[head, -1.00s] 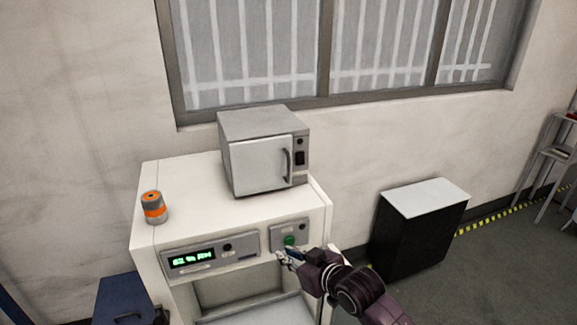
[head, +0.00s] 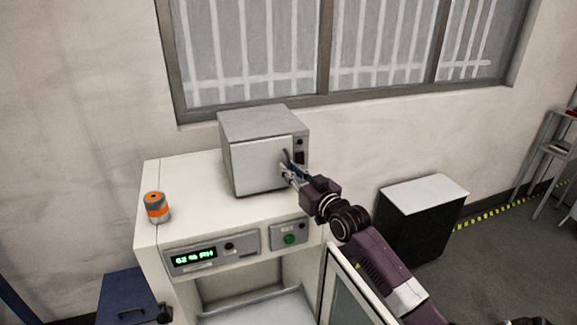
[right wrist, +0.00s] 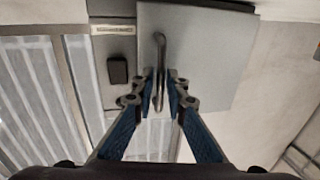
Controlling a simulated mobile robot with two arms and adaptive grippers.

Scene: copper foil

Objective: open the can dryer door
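The can dryer (head: 262,166) is a small grey box on top of a white cabinet. Its flat front door looks shut, with a dark curved handle at the door's right edge. The door (right wrist: 208,55) and the handle (right wrist: 160,50) also show in the right wrist view. My right gripper (head: 286,172) is at the handle. In the right wrist view, its two fingers (right wrist: 161,88) stand on either side of the handle, with a small gap visible between them. Whether they touch the handle is unclear. My left gripper is not in view.
A grey and orange can (head: 157,207) stands on the cabinet top (head: 190,190) at left. A glazed door panel (head: 352,292) stands open below my right arm. A black box with a pale top (head: 424,215) is at right, a blue box (head: 128,296) at lower left.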

